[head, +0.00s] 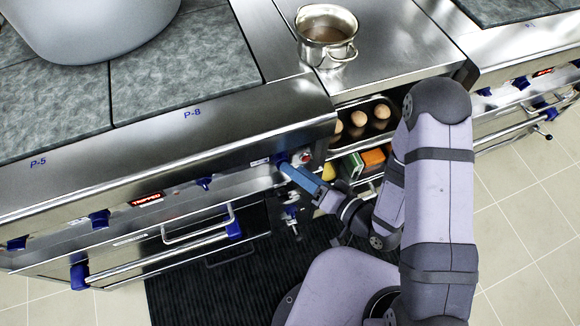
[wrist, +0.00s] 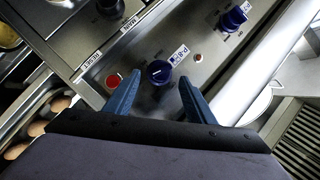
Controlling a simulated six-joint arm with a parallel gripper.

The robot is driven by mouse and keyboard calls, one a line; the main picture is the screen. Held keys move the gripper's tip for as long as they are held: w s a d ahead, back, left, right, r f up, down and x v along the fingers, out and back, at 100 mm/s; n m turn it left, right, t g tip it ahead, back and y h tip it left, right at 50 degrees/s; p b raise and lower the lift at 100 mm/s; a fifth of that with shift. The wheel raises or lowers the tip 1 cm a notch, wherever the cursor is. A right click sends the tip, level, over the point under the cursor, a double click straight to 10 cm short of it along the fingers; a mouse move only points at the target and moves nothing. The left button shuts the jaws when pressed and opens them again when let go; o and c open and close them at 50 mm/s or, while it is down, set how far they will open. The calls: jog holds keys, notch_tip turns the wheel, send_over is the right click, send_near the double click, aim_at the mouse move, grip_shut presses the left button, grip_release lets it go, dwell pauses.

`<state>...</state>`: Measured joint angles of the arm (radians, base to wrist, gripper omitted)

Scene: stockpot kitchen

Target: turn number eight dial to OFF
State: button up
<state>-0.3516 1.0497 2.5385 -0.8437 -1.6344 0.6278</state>
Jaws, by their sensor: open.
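The number eight dial (wrist: 159,71) is a round blue knob on the steel front panel, with a P-8 label (wrist: 180,54) beside it in the wrist view. A small white line shows on the knob; I cannot read its setting. In the head view the dial (head: 281,158) sits near the right end of the panel, partly hidden by my fingers. My gripper (wrist: 160,83) is open, with one blue finger on each side of the dial and gaps to both. It also shows in the head view (head: 290,170), reaching to the panel from the lower right.
A red button (wrist: 113,80) is close to the left finger in the wrist view. Another blue dial (wrist: 232,18) lies up and right. A handrail (head: 160,258) runs below the panel. Eggs (head: 358,118) and boxes fill open shelves to the right, under a small pot (head: 326,50).

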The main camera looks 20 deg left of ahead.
jog(key=shift+x, duration=1.75)
jog(key=shift+r, duration=0.1)
jog(key=c, duration=1)
